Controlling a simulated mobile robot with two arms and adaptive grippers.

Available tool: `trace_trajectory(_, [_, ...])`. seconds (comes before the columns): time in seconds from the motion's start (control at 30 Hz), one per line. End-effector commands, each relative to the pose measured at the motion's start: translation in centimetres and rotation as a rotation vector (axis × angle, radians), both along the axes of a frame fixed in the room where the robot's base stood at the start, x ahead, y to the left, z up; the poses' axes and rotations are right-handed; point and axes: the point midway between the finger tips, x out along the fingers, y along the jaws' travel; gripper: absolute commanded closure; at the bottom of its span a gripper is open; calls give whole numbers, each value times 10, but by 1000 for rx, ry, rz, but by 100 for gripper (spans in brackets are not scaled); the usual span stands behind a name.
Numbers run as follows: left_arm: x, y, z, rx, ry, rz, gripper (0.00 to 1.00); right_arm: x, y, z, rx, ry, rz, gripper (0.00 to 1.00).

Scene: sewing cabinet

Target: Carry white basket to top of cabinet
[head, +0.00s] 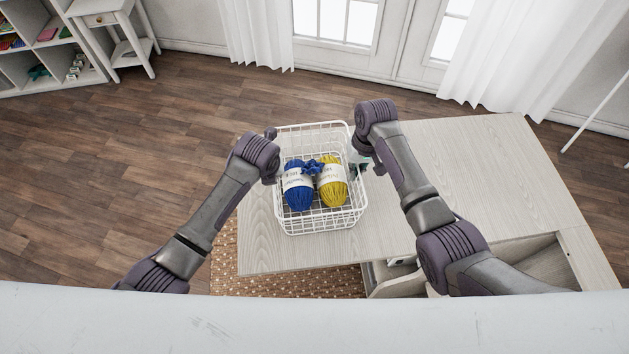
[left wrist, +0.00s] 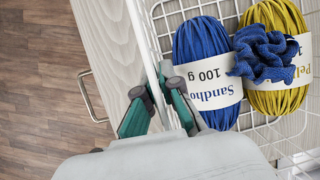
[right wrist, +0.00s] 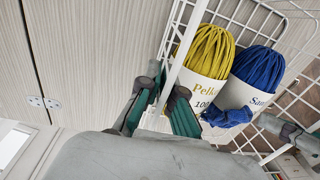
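The white wire basket (head: 318,229) is over the left part of the pale wood cabinet top (head: 470,165). I cannot tell whether it touches the top or hangs just above it. It holds a blue yarn ball (head: 298,187), a yellow yarn ball (head: 332,186) and a dark blue scrunchie (left wrist: 262,55). My left gripper (left wrist: 160,88) has its fingers on both sides of the basket's left rim, closed on it. My right gripper (right wrist: 165,90) holds the opposite rim the same way. In the head view, the arms largely hide both sets of fingertips.
The cabinet top is bare to the right of the basket. An open compartment (head: 535,265) shows at its front right. A woven rug (head: 285,280) lies at the front left. A small white side table (head: 110,25) and a shelf (head: 45,60) stand far left, with open wooden floor between.

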Motion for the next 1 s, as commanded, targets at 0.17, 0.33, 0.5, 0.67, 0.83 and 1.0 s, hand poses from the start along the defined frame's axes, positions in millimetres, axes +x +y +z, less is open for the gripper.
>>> trace_trajectory(0.17, [1,0,2,-1,-2,0,100,1,0,2,0,-2,0,100])
trace_trajectory(0.33, [1,0,8,-1,-2,0,100,1,0,8,0,-3,0,100])
trace_trajectory(0.5, [1,0,23,-1,-2,0,100,1,0,23,0,-3,0,100])
trace_trajectory(0.67, [1,0,41,-1,-2,0,100,1,0,41,0,-2,0,100])
trace_trajectory(0.83, [0,0,52,-1,-2,0,100,1,0,52,0,-2,0,100])
trace_trajectory(1.0, [1,0,51,-1,-1,0,100,1,0,52,0,-2,0,100])
